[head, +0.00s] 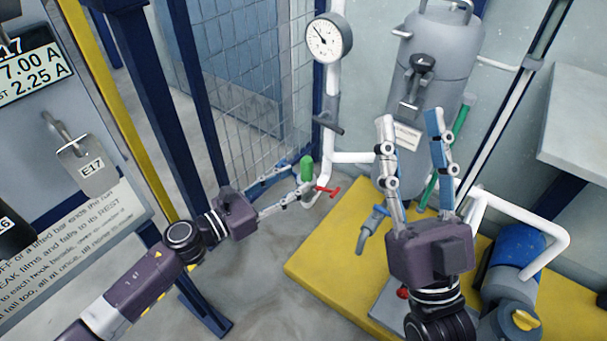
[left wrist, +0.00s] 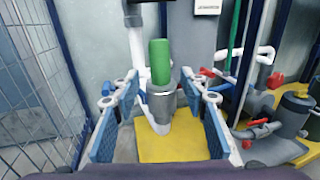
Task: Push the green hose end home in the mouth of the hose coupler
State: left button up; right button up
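The green hose end (head: 306,168) stands upright beside the white pipe in the head view. In the left wrist view the green hose end (left wrist: 160,62) rises from the mouth of a grey collar, which looks like the hose coupler (left wrist: 162,103). How deep it sits inside is hidden. My left gripper (head: 292,183) is open, its fingers pointing at the coupler. In the left wrist view the left gripper's fingers (left wrist: 161,103) are on either side of the coupler, seemingly with gaps. My right gripper (head: 411,118) is open and empty, raised before the grey tank.
A red-handled valve (head: 328,191) is right beside the coupler. A white pipe with a gauge (head: 328,38) rises behind it. A mesh fence (head: 250,75) stands to the left. The grey tank (head: 432,60), blue-handled valve (head: 372,228) and yellow platform (head: 325,265) lie to the right.

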pick_arm(q)
jog(key=v, duration=0.7)
jog(key=shift+s+a, duration=0.1)
